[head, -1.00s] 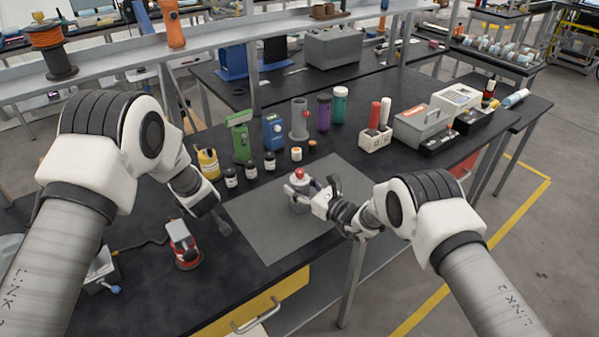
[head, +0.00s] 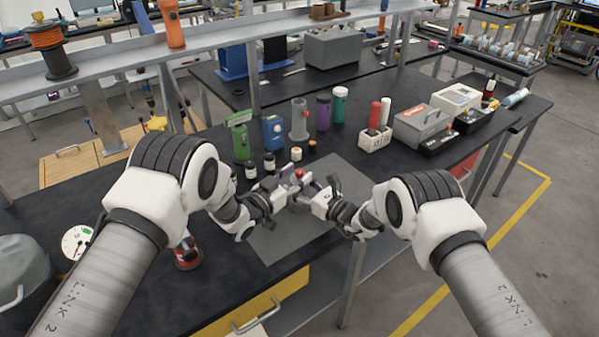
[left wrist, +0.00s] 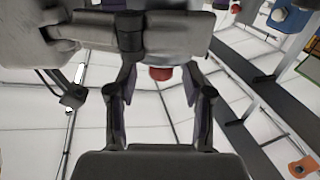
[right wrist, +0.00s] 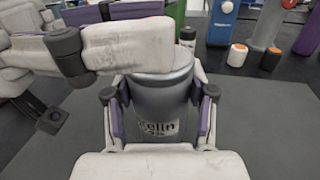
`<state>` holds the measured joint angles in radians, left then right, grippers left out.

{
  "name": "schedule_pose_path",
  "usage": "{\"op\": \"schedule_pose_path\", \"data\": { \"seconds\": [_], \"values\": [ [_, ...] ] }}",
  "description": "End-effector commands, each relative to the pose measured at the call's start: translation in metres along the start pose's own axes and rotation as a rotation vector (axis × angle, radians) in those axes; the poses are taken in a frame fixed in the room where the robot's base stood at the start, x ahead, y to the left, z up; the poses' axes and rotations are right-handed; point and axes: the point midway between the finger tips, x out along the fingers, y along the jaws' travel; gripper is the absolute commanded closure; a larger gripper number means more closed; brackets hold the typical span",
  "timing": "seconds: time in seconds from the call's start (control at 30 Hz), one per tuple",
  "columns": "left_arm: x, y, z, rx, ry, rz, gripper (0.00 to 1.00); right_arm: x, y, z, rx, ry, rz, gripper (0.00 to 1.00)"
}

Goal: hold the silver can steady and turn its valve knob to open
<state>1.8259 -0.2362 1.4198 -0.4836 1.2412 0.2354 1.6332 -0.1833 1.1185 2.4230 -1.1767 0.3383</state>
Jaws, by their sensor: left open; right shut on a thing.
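The silver can (right wrist: 160,112) stands upright on the grey mat (head: 283,240), between the fingers of my right gripper (right wrist: 160,125), which is shut on its body. In the head view the can (head: 299,199) is partly hidden by both grippers. Its red valve knob (head: 298,174) sits on top. My left gripper (head: 277,190) is open beside the knob, at the can's left. In the left wrist view the red knob (left wrist: 161,73) shows between the open fingers, partly covered from above. I cannot tell whether the left fingers touch it.
Small dark bottles (head: 269,162), an orange-and-white jar (head: 296,154), a green device (head: 239,138) and a blue device (head: 273,133) stand behind the can. The mat's front part is clear.

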Motion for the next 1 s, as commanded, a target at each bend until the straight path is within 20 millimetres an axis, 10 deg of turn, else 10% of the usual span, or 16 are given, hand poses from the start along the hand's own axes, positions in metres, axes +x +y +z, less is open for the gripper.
{"op": "schedule_pose_path", "data": {
  "seconds": [0.37,0.53,1.0],
  "values": [
    [0.017,-0.001,0.0,-0.001,-0.002,-0.002,0.49,0.0,0.0,-0.001,0.001,0.001,-0.001,1.0],
    [0.017,-0.001,0.0,0.0,-0.001,-0.003,1.0,0.0,0.0,-0.001,0.001,0.001,-0.001,1.0],
    [0.018,0.001,0.0,0.0,0.0,-0.188,1.0,0.0,0.001,-0.001,0.0,0.001,0.001,1.0]
  ]
}}
